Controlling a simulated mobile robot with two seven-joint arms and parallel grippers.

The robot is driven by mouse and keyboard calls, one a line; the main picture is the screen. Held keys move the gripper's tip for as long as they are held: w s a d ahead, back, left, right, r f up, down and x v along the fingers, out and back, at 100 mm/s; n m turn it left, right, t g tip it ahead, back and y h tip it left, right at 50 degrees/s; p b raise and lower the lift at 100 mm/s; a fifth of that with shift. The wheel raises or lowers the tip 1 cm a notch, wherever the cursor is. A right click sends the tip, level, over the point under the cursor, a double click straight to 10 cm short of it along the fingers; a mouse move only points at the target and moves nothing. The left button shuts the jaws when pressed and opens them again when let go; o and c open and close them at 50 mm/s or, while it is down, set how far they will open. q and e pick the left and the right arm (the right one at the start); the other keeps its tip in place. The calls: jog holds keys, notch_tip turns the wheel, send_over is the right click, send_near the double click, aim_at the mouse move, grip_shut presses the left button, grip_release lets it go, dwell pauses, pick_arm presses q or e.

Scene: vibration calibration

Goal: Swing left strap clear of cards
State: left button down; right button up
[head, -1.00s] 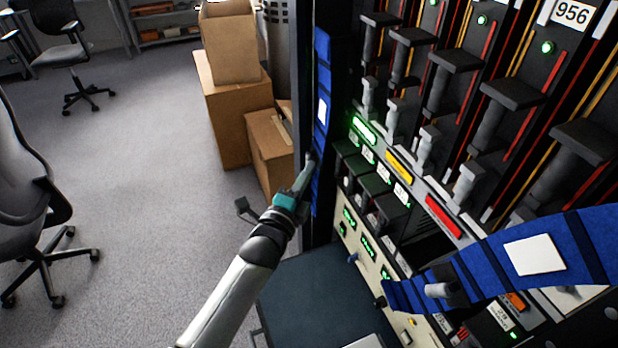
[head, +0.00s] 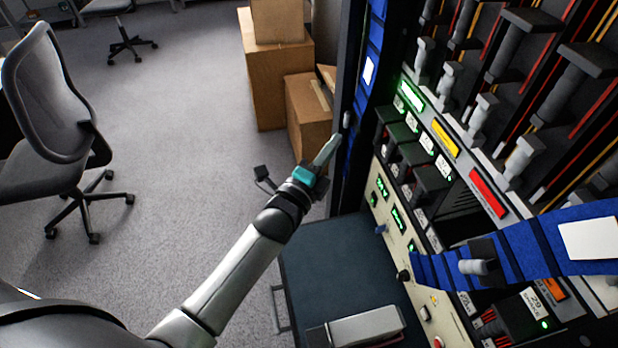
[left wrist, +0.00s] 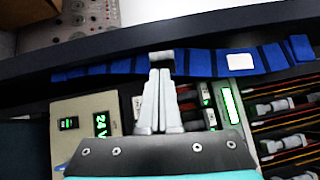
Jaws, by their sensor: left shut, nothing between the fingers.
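The left strap (head: 369,72) is a blue webbing band with dark cross bars and a white patch. It runs along the dark post at the rack's left edge, to the left of the cards (head: 520,50). The strap also crosses the left wrist view (left wrist: 200,63), with a dark grey-capped peg (left wrist: 160,62) on it. My left gripper (head: 333,142) is beside the strap's lower part. In the left wrist view its fingers (left wrist: 158,75) are together and empty, with their tips at the peg; I cannot tell whether they touch. My right gripper is not in view.
A second blue strap (head: 535,250) with a grey peg (head: 474,267) crosses the lower right of the rack. A control panel (head: 388,212) and a dark flat surface (head: 340,262) are below. Cardboard boxes (head: 277,80) stand behind my arm. The floor at left is open around a chair (head: 50,110).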

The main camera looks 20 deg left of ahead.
pick_arm(q)
jog(key=r+v, duration=0.1)
jog(key=v, duration=1)
jog(key=shift+f, duration=0.5)
jog(key=shift+d, duration=0.2)
